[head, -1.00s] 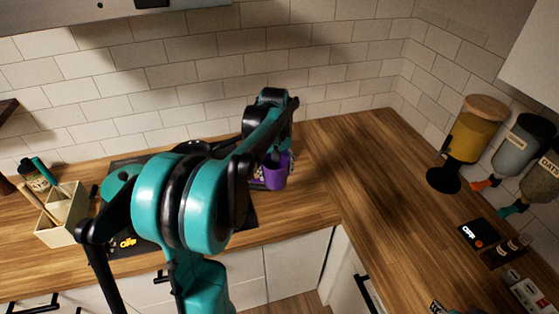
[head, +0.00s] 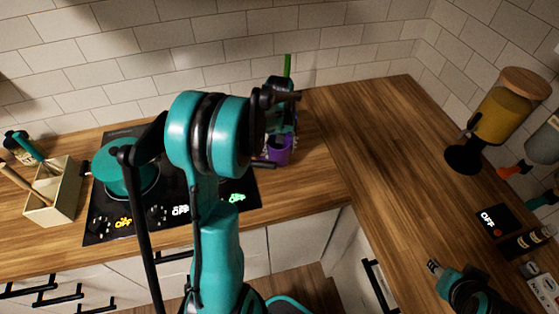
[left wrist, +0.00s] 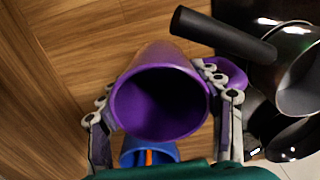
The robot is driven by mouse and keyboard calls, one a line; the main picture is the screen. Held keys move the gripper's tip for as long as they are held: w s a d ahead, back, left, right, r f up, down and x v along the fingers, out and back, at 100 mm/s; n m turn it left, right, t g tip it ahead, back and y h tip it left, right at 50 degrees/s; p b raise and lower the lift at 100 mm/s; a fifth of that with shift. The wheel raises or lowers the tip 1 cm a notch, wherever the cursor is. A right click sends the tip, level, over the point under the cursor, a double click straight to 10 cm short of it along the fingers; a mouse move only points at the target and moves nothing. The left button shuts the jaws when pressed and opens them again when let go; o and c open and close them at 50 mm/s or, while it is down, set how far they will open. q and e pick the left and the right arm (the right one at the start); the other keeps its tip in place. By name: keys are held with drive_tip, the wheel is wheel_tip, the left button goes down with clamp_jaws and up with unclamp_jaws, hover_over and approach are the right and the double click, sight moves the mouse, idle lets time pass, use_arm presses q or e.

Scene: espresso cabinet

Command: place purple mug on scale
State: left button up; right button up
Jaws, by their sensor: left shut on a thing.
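The purple mug (head: 278,152) shows in the head view below my left gripper (head: 280,132), at the back of the counter right of the cooktop. In the left wrist view the purple mug (left wrist: 160,60) sits between the two fingers of my left gripper (left wrist: 160,92), which is shut on it. Its dark mouth faces the camera. I cannot tell whether its base touches the counter. A flat black device with a lit display, likely the scale (head: 497,219), lies on the right counter. My right gripper (head: 434,266) shows partly at the lower right; its jaws are unclear.
A black cooktop (head: 100,225) carries a teal lidded pot (head: 115,175). A dark pan (left wrist: 300,85) and its handle lie close to the mug. A blue cup (left wrist: 148,152) is near the gripper. Dispensers (head: 505,110) stand at right. The right counter's middle is clear.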

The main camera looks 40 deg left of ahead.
sight(279, 160)
use_arm(q)
drive_tip(key=shift+f+b, duration=0.5)
drive_tip(key=shift+f, duration=2.2)
drive_tip(key=shift+s, duration=0.1)
drive_tip(key=shift+f, duration=0.15)
drive_tip(key=o, duration=1.4)
